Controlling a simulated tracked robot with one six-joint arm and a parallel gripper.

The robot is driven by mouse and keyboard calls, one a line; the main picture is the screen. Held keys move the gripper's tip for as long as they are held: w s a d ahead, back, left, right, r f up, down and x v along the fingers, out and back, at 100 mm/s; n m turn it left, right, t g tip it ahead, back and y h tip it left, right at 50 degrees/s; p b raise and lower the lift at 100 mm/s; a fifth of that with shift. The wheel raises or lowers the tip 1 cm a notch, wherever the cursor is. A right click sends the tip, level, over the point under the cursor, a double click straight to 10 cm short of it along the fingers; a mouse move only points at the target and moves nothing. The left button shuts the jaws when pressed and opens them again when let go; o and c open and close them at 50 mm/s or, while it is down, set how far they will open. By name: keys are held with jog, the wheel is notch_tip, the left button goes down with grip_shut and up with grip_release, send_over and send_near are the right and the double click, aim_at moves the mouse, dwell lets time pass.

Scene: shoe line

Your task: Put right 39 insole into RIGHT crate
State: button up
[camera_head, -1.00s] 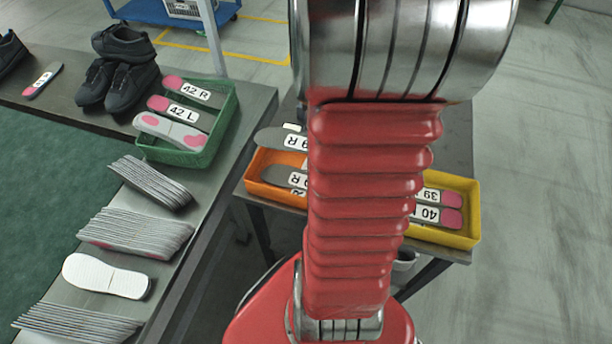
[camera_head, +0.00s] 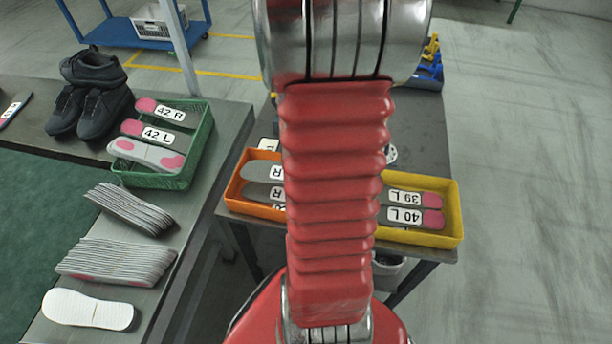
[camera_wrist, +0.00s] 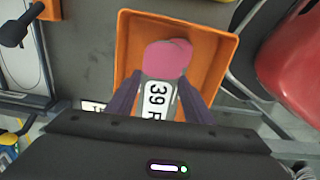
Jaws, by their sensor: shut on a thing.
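In the wrist view, my gripper (camera_wrist: 160,84) is shut on a grey insole with a pink heel and a 39 R label (camera_wrist: 156,98). The insole is over the orange crate (camera_wrist: 222,72), inside its outline from above; I cannot tell its height over the crate floor. Another pink heel (camera_wrist: 184,48) shows partly behind it. In the head view, the orange crate (camera_head: 233,188) stands left of my arm and shows grey insoles with R labels. My gripper is hidden behind my arm there.
A yellow crate (camera_head: 455,212) right of the orange one holds 39 L and 40 L insoles. A green crate (camera_head: 200,150) with 42 R and 42 L insoles, insole stacks (camera_head: 118,262) and black shoes (camera_head: 92,100) are on the left bench. Open floor lies to the right.

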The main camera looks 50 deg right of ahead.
jog(key=shift+f, duration=0.1)
jog(key=shift+f, duration=1.8)
jog(key=shift+f, duration=0.6)
jog(key=o, duration=1)
jog(key=shift+o, duration=0.2)
notch_tip(320, 180, up, 13)
